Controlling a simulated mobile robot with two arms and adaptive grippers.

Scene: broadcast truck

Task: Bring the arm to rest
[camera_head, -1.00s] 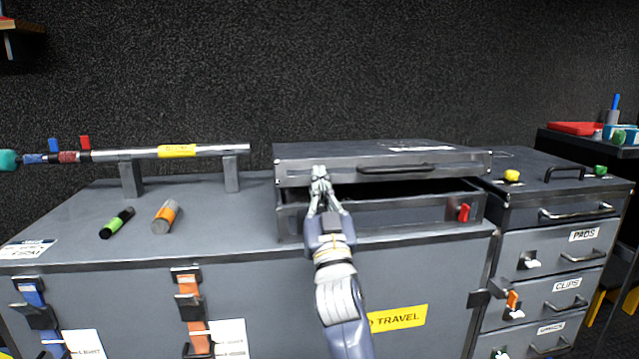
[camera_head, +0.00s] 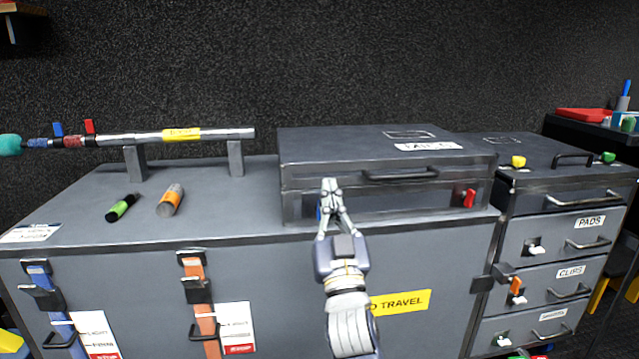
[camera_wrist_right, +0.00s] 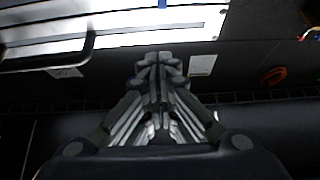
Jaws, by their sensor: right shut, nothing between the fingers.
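My right gripper (camera_head: 331,186) is shut and empty in the head view. Its fingertips are just in front of the left part of the grey case (camera_head: 300,172), whose lid (camera_head: 330,147) is down. I cannot tell from the head view whether the tips touch the case. In the right wrist view the closed fingers (camera_wrist_right: 158,62) point toward a pale metal face with a dark bar handle (camera_wrist_right: 88,42). My left gripper is not in view.
The case stands on a grey cabinet (camera_head: 120,225) with strap latches on its front. A green-banded cylinder (camera_head: 121,208), an orange-banded cylinder (camera_head: 171,200) and a metal bar on posts (camera_head: 215,134) are to the left. A drawer unit (camera_head: 560,226) stands at the right.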

